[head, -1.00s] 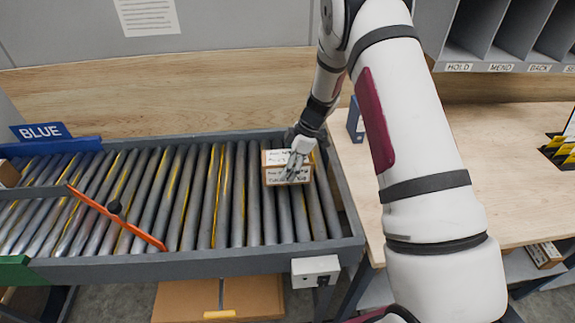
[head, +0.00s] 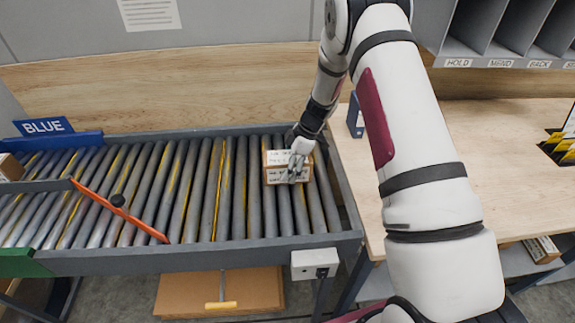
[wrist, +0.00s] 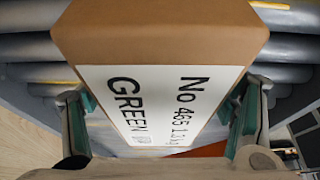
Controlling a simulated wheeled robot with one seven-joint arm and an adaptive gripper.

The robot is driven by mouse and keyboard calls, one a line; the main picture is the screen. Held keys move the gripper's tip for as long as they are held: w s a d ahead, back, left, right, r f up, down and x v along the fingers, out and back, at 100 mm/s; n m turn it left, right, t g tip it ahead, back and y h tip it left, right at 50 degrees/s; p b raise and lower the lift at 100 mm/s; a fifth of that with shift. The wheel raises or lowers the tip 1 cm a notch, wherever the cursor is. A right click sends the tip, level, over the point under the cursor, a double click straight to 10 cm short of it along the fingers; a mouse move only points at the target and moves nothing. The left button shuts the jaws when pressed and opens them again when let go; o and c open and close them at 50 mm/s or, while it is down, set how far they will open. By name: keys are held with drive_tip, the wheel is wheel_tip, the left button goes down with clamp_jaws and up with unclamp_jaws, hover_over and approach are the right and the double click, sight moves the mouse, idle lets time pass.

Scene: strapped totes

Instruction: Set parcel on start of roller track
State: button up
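The parcel (head: 275,173), a small brown cardboard box with white labels, is at the right end of the roller track (head: 205,190). It appears to rest on the rollers. In the wrist view the parcel (wrist: 160,35) fills the middle, and its label reads "No 465", a weight and "GREEN". My gripper (head: 296,168) is over the parcel from above, with fingers across its labelled side. In the wrist view my gripper (wrist: 160,108) has one green-padded finger on each side of the box. The pads lie close along its edges; whether they press on it is unclear.
An orange bar (head: 120,212) crosses the rollers at left. A blue sign reading "BLUE" (head: 44,127) and another box (head: 10,168) are at the far left. Rollers between bar and parcel are clear. A wooden bench (head: 500,180) with cubbies (head: 510,35) above stands at right.

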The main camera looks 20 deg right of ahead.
drive_tip(key=b+v, duration=0.1)
drive_tip(key=v, duration=1)
drive_tip(key=shift+d+r+b, duration=0.1)
drive_tip(key=shift+r+b, duration=0.3)
drive_tip(key=w+r+m+t+h, duration=0.1)
drive_tip(key=w+r+m+t, duration=0.3)
drive_tip(key=r, duration=0.7)
drive_tip(key=w+r+m+t+h, duration=0.1)
drive_tip(key=w+r+t, duration=0.35)
drive_tip(key=r, duration=0.75)
drive_tip(key=s+d+r+m+t+h, duration=0.3)
drive_tip(key=s+d+r+m+h, duration=0.2)
drive_tip(key=s+r, duration=0.45)
drive_tip(key=s+a+f+m+g, duration=0.1)
drive_tip(key=s+f+m+g, duration=0.15)
drive_tip(key=s, duration=0.75)
drive_tip(key=s+a+f+m+g, duration=0.1)
drive_tip(key=s+m+g, duration=0.15)
drive_tip(key=s, duration=0.65)
drive_tip(key=s+a+f+g+y, duration=0.1)
drive_tip(key=s+a+f, duration=0.1)
drive_tip(key=s, duration=0.4)
drive_tip(key=s+a+f+g+y, duration=0.1)
drive_tip(key=s+a+f, duration=0.1)
drive_tip(key=s+a, duration=0.3)
drive_tip(key=shift+s+a+f+m+y, duration=0.2)
drive_tip(key=shift+s+m+y, duration=0.1)
drive_tip(key=shift+s+m, duration=0.15)
